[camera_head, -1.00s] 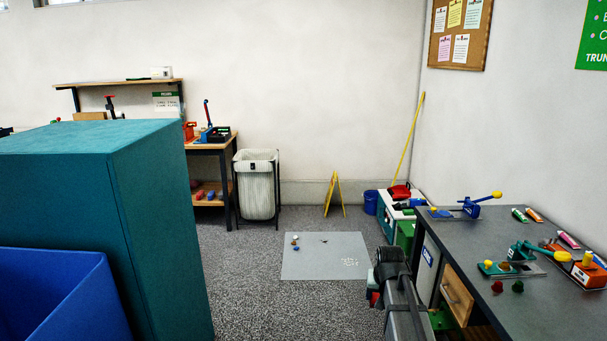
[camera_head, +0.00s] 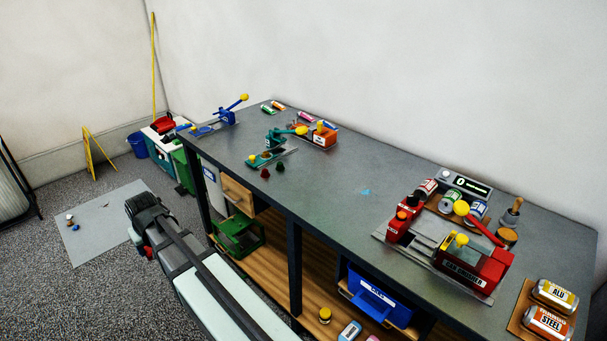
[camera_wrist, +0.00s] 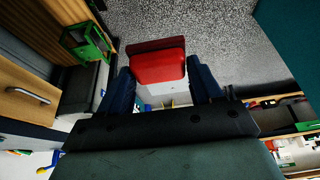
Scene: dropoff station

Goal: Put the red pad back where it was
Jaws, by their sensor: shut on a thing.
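The red pad (camera_wrist: 157,63) is in my gripper (camera_wrist: 160,85), between its two dark blue fingers in the wrist view. The gripper is shut on it, above the speckled floor. In the head view my gripper (camera_head: 140,240) hangs in front of the workbench's left end, and only a small red bit of the pad shows beside it. The grey workbench (camera_head: 340,215) carries several small machines, among them a red one (camera_head: 470,265) at the right. I cannot tell which spot the pad came from.
A grey mat (camera_head: 105,225) with small bits lies on the floor at left. A green crate (camera_head: 237,235) and a blue bin (camera_head: 375,300) stand on the wooden shelf under the bench. The bench's front middle is largely clear. A yellow floor sign (camera_head: 97,150) stands near the wall.

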